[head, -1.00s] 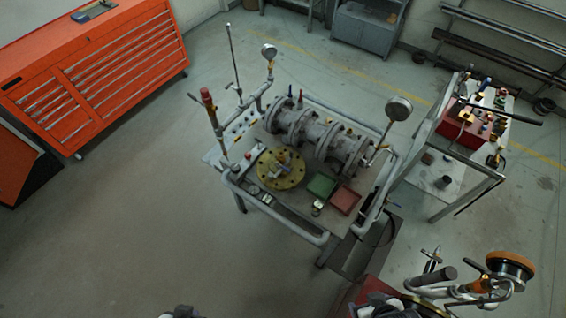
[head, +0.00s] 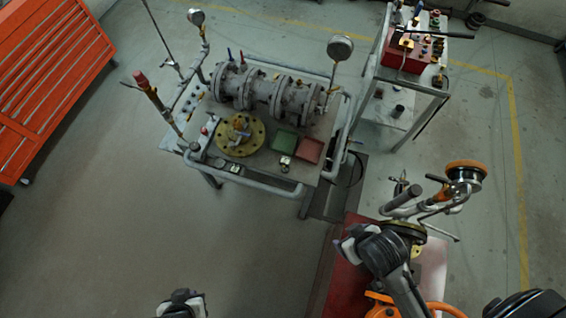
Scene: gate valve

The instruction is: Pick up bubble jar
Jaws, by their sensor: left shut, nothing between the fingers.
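A small clear jar with a pale top (head: 286,163), which looks like the bubble jar, stands at the front of the valve bench (head: 262,181). It is beside the green tray (head: 284,141) and the red tray (head: 310,151). It is too small to see its contents. My left gripper (head: 183,303) is at the bottom edge, partly cut off, shut and empty, well in front of the bench and apart from the jar. My right arm reaches up at lower right, in front of the bench's right side; its fingers cannot be made out.
The bench carries a flanged gate valve (head: 265,92), a brass flange (head: 240,136), a gauge (head: 340,48) and upright pipes. A second cart (head: 408,108) stands at back right. Tools crowd a red-topped stand (head: 345,275) at lower right. Floor left of the bench is free.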

